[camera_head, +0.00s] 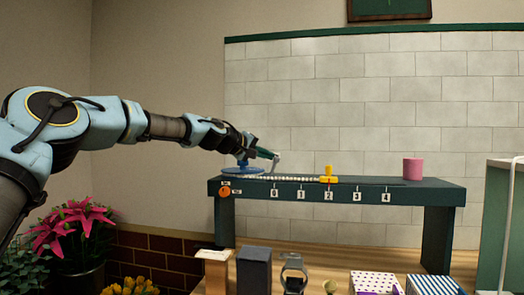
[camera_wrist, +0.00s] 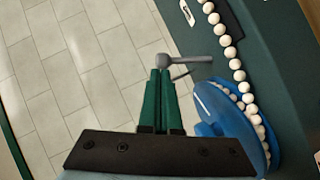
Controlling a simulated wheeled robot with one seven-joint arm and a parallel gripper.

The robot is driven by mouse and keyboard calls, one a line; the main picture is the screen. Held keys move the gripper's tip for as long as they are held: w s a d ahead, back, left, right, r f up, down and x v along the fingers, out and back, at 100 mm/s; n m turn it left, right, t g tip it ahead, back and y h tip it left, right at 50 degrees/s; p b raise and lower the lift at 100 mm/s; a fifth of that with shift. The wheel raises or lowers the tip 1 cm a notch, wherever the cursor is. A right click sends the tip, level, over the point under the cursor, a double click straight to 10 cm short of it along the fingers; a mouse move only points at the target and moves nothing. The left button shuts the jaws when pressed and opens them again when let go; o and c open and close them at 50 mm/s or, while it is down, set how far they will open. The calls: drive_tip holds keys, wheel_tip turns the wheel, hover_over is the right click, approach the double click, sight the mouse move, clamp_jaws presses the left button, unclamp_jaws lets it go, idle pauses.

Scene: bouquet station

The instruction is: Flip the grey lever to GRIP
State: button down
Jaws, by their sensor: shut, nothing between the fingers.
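The grey lever (camera_head: 276,163) stands on the dark green bench (camera_head: 440,184), at the right of my gripper's tips. In the wrist view the lever (camera_wrist: 196,59) is a grey rod with a round knob at its left end. My gripper (camera_head: 271,154) is shut and empty, with green fingers. In the wrist view its fingertips (camera_wrist: 160,72) lie right at the knob; I cannot tell whether they touch. No GRIP marking is readable; a small white label (camera_wrist: 187,13) shows beyond the lever.
A blue wheel (camera_head: 242,170) with a white bead string (camera_head: 300,179) lies beside the lever. A yellow slider (camera_head: 328,176) stands near mark 2. An orange knob (camera_head: 225,190) is on the bench front.

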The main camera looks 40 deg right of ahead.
drive_tip(key=shift+s+d+r+m, duration=0.15)
drive_tip(key=shift+s+d+m, duration=0.05)
drive_tip(key=shift+s+m, duration=0.1)
drive_tip(key=shift+f+y, duration=0.2)
drive_tip(key=shift+y, duration=0.1)
drive_tip(key=shift+w, duration=0.1)
drive_tip(key=shift+w+a+f+b, duration=0.35)
drive_tip(key=shift+w+f+b, duration=0.05)
drive_tip(key=shift+w+b, duration=0.15)
drive_tip(key=shift+a, duration=0.1)
